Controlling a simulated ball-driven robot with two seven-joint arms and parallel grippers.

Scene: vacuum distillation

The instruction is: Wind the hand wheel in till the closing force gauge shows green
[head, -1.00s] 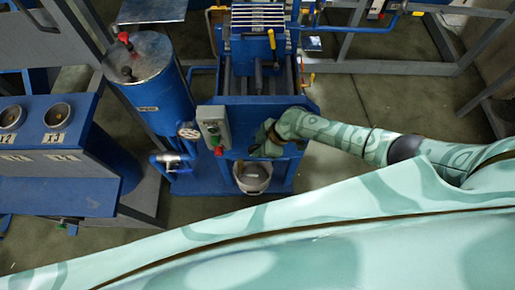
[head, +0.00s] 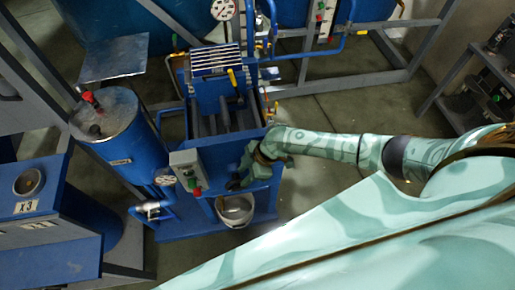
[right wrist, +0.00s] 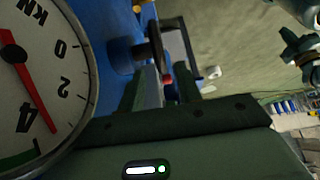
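My right gripper (head: 243,180) is at the front of the blue press (head: 232,156). In the right wrist view a black hand wheel (right wrist: 155,42) on a dark shaft is right by its fingers. A small red part (right wrist: 167,79) shows between the fingers; whether they are closed on the wheel is unclear. The force gauge (right wrist: 62,70), marked KN, is close at the left, partly cut off. Its red needle points between 2 and 4, nearer 4, just short of the green band. A teal-and-dark part at that view's right edge may be my left gripper.
A grey control box (head: 187,165) with a red button sits left of my gripper. A metal bucket (head: 234,210) stands below it. A blue tank (head: 125,140) is at the left. Floor at the right of the press is clear.

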